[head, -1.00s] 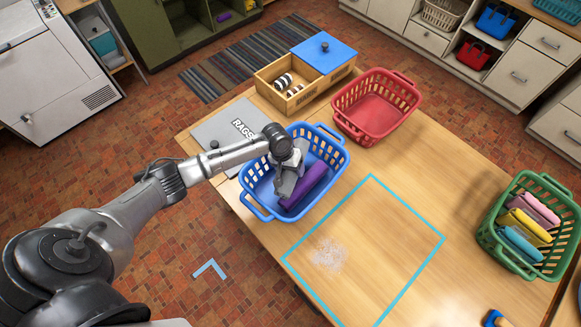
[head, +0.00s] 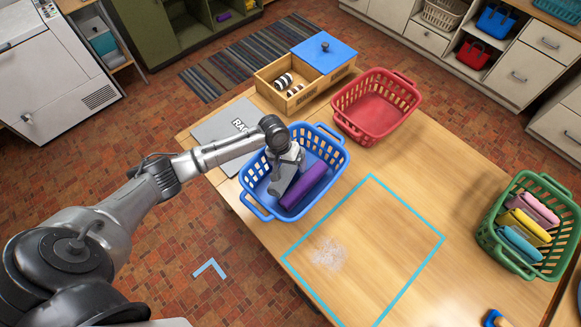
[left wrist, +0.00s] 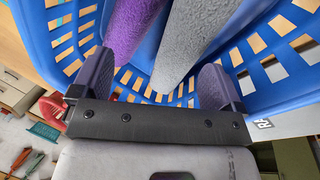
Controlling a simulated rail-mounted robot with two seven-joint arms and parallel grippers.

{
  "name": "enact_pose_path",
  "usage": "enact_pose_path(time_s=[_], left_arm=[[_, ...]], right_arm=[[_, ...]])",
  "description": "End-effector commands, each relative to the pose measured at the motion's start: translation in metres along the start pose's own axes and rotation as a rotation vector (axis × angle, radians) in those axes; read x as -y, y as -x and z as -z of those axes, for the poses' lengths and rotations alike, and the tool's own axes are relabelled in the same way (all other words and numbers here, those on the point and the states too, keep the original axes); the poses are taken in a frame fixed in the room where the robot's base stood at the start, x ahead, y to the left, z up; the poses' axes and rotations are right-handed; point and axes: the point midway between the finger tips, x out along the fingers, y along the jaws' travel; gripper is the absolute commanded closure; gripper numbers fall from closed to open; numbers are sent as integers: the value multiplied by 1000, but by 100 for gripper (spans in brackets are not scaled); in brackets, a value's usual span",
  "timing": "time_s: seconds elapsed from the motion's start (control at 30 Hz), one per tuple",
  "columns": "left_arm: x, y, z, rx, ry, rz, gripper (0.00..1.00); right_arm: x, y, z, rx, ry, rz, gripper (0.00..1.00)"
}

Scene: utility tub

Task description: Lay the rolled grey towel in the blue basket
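The blue basket (head: 325,142) stands on the table at the near left of the red basket. A rolled purple towel (head: 304,187) lies inside it. My left gripper (head: 285,176) is over the basket's left half, pointing down. In the left wrist view the rolled grey towel (left wrist: 208,35) lies within the basket, beside the purple towel (left wrist: 135,30). The fingers of my left gripper (left wrist: 157,76) are spread wide, with gaps between them and the grey towel's near end. In the head view the gripper largely hides the grey towel. My right gripper is not in view.
A red basket (head: 345,122) is empty. A green basket (head: 487,236) holds several rolled towels at the right. A wooden box (head: 300,98) with a blue lid stands behind. A grey lettered mat (head: 212,128) lies left. The cyan-outlined table area is clear except for a pale patch (head: 327,254).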

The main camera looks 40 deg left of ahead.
Motion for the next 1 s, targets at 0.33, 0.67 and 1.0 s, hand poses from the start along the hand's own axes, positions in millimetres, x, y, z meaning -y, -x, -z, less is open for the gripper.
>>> enact_pose_path(time_s=[0.33, 0.67, 1.0], left_arm=[[0, 64, 0, -1, -1, 1, 7], [0, 91, 0, 0, 0, 0, 7], [0, 93, 0, 1, 0, 1, 7]], right_arm=[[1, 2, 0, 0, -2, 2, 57], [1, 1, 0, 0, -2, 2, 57], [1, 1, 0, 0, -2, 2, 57]])
